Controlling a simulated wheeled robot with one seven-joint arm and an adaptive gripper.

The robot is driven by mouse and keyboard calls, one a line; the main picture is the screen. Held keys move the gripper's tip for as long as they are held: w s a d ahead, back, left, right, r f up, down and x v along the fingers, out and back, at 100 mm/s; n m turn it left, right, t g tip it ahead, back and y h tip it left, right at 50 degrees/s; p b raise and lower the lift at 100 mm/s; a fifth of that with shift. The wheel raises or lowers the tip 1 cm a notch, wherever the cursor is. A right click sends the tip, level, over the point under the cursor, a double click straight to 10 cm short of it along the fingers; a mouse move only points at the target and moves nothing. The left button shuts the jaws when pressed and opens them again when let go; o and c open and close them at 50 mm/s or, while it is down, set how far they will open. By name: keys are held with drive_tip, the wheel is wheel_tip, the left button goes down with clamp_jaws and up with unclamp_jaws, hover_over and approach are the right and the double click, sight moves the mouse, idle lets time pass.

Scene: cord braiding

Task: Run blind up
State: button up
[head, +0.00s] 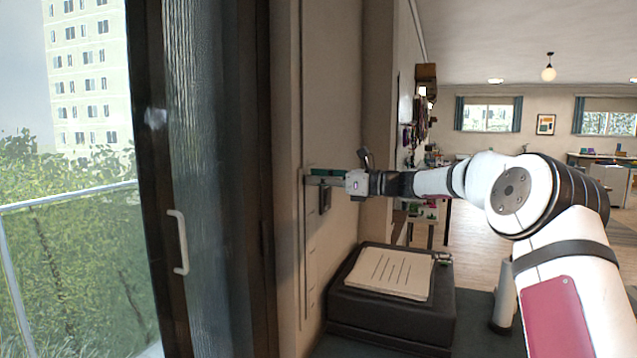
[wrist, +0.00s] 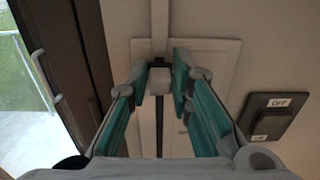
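In the wrist view a small pale block (wrist: 160,81) sits on a vertical dark slot in a pale wall plate (wrist: 222,62). My gripper (wrist: 160,76) has its two green-padded fingers apart, one on each side of the block. A narrow gap seems to show at each side, though contact is hard to tell. In the head view my gripper (head: 318,176) reaches left to the wall, and its fingers hide the block there. A tall grey ribbed panel (head: 208,150) stands beside the window at the left. I cannot tell whether it is the blind.
A dark switch (wrist: 272,118) marked OFF is on the wall just right of my gripper. A dark-framed glass door with a white handle (head: 179,242) is at the left. A black box (head: 390,320) with papers (head: 390,272) on it stands below my arm.

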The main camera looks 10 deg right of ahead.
drive_tip(key=shift+o, duration=1.4)
drive_tip(key=shift+r, duration=0.25)
drive_tip(key=shift+f, duration=0.15)
drive_tip(key=v, duration=1.2)
